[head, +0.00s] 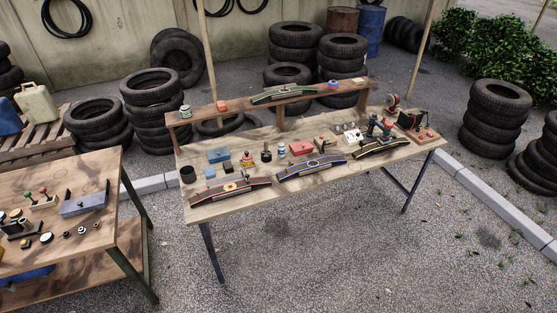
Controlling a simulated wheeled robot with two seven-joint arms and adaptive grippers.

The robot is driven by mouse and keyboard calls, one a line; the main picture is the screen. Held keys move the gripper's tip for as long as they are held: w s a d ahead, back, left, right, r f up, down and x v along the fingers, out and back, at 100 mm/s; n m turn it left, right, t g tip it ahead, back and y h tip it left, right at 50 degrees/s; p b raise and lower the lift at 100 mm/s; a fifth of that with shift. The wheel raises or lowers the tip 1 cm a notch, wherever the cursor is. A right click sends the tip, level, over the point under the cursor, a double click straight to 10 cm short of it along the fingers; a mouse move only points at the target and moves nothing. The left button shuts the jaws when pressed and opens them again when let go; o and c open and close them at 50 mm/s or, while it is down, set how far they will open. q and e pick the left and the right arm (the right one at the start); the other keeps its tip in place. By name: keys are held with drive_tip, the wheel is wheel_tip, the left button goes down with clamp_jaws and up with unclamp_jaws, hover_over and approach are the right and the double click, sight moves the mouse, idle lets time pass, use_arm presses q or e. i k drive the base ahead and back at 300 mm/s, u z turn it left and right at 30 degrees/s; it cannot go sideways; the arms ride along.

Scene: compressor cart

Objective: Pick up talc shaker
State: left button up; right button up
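I cannot tell for certain which item is the talc shaker. Small upright containers that could be it stand on the wooden workbench (225,210). One is a small light can with red and blue (281,148) in the middle of the bench. Another is a pale and green can (185,111) on the left end of the raised shelf (235,107). A dark bottle (266,153) stands near the middle too. Neither of my grippers shows in the head view.
Curved tyre strips on stands (230,189) line the bench front. A blue box (219,155), a red box (301,147) and a black cup (188,174) stand behind. A second table (90,175) with parts is at left. Tyre stacks (480,115) surround; gravel in front is clear.

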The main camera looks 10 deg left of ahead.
sight(281, 145)
drive_tip(key=z, duration=0.6)
drive_tip(key=i, duration=0.6)
drive_tip(key=z, duration=0.5)
drive_tip(key=i, duration=1.65)
drive_tip(key=u, duration=0.75)
